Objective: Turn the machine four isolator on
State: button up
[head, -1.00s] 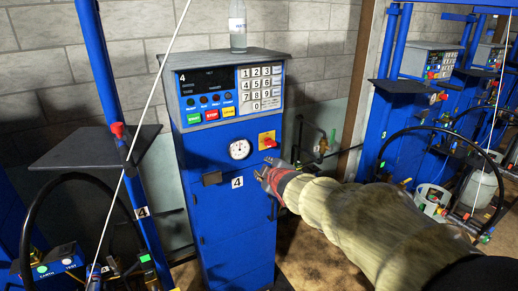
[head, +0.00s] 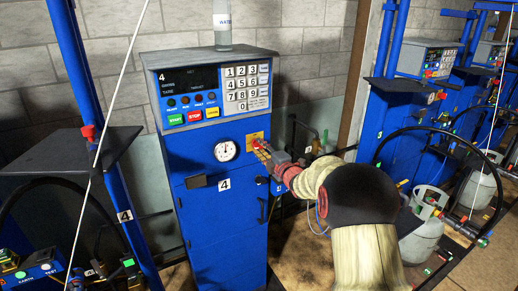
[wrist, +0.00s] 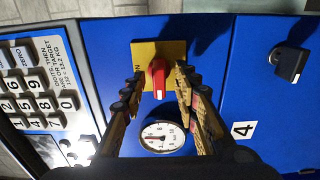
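The machine four isolator is a red rotary handle (wrist: 158,76) on a yellow square plate (wrist: 145,50). Its plate also shows in the head view (head: 254,137), on the upper right of the blue cabinet marked 4 (head: 215,235). My gripper (wrist: 159,76) is open, with one finger on each side of the red handle. A gap shows between the handle and the left finger; the right finger is close to it, and I cannot tell whether it touches. In the head view my gripper (head: 266,152) is at the plate and hides most of the handle.
A round white gauge (head: 225,151) is left of the isolator. Above are the keypad (head: 247,87) and the green start button (head: 175,119). A bottle (head: 222,25) stands on the cabinet. A gas cylinder (head: 425,235) and hoses are at the right.

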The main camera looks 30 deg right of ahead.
jog(key=shift+w, duration=0.9)
jog(key=shift+c, duration=1.4)
grip_shut()
